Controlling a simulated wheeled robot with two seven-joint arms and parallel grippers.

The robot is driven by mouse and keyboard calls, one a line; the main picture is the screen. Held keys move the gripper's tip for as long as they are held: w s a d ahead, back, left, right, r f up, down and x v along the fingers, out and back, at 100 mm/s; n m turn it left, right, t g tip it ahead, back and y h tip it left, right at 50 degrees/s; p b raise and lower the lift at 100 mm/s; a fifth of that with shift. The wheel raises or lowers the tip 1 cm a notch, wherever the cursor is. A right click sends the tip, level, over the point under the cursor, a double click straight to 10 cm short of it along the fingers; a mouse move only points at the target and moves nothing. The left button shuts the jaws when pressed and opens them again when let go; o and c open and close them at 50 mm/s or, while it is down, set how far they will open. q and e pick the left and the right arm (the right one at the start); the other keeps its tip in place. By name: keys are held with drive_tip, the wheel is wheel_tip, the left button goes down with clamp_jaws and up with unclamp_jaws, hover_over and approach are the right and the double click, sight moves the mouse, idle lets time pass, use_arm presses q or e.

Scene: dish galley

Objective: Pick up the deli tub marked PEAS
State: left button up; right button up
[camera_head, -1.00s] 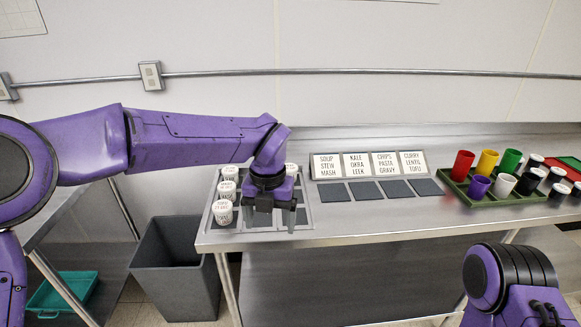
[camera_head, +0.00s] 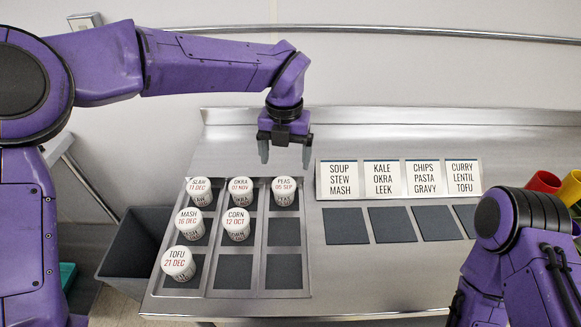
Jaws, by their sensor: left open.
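The deli tub marked PEAS (camera_head: 284,191) is white, with a lid that also reads 05 SEP. It stands upright in the back right compartment of the divided tray (camera_head: 308,262). My left gripper (camera_head: 284,152) is open and empty, pointing down above and slightly behind the PEAS tub, apart from it. Other white tubs share the tray: SLAW (camera_head: 199,190), OKRA (camera_head: 240,190), MASH (camera_head: 189,224), CORN (camera_head: 237,223) and TOFU (camera_head: 178,263). My right arm shows at the lower right, but its gripper is out of view.
A label board (camera_head: 399,180) stands right of the tray, behind several dark square mats (camera_head: 346,226). Coloured cups (camera_head: 543,182) stand at the far right. A grey bin (camera_head: 131,245) is left of the steel counter (camera_head: 420,278).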

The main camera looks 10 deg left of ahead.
sight(284, 183)
use_arm(q)
drive_tip(key=shift+w+f, duration=0.1)
drive_tip(key=shift+w, duration=0.3)
drive_tip(key=f+p, duration=0.1)
drive_tip(key=f, duration=0.2)
drive_tip(key=f+p, duration=0.1)
drive_tip(key=f, duration=0.2)
drive_tip(key=f+p, duration=0.1)
drive_tip(key=f, duration=0.3)
drive_tip(key=shift+s+a, duration=0.2)
drive_tip(key=shift+s, duration=0.05)
drive_tip(key=c, duration=1)
use_arm(e)
drive_tip(key=r, duration=0.3)
drive_tip(key=shift+w+r, duration=0.2)
